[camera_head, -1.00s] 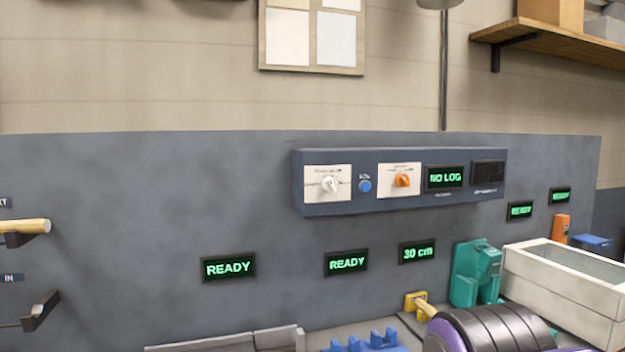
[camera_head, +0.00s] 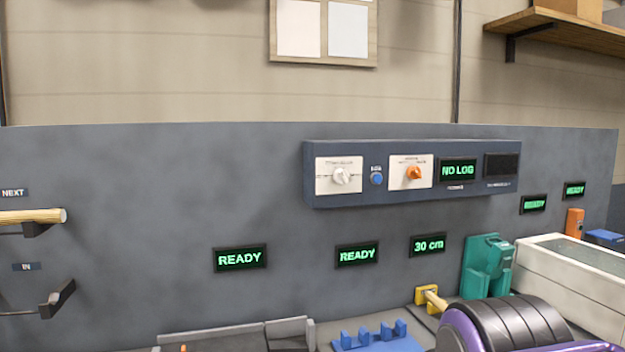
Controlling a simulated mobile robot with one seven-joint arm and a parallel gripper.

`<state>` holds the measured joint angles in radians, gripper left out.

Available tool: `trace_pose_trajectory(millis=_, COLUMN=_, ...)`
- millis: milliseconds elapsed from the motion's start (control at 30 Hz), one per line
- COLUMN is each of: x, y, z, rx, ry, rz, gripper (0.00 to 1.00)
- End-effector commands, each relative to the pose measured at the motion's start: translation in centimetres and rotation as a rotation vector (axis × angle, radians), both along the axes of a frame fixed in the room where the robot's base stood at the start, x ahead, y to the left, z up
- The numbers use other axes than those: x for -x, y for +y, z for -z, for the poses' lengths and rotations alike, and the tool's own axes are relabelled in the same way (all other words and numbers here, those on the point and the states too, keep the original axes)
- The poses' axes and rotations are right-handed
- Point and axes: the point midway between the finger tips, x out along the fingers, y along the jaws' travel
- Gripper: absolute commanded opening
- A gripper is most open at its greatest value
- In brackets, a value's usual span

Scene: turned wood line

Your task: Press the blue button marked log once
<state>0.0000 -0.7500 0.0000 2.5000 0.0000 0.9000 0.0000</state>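The blue button (camera_head: 377,179) is a small round knob on the front of a dark blue control box (camera_head: 400,200) fixed to the grey panel. A small label sits just above it, too small to read surely. A white plate with a white knob (camera_head: 341,176) is to its left. A white plate with an orange knob (camera_head: 414,173) is to its right. A display (camera_head: 458,170) on the box reads NO LOG in green. My gripper is not visible in this view, and nothing covers the button.
Three displays below the box read READY (camera_head: 240,258), READY (camera_head: 357,255) and 30 cm (camera_head: 429,245). A wooden rod (camera_head: 35,216) rests on a bracket at left. A purple and black machine (camera_head: 500,325), a green fixture (camera_head: 487,265) and a white bin (camera_head: 570,275) stand lower right.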

Motion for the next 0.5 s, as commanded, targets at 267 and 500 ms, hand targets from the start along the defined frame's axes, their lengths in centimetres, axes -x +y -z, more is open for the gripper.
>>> trace_pose_trajectory(millis=267, x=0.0, y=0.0, z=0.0, rx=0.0, ry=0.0, rz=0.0, gripper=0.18)
trace_pose_trajectory(millis=500, x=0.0, y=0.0, z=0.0, rx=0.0, ry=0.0, rz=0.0, gripper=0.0)
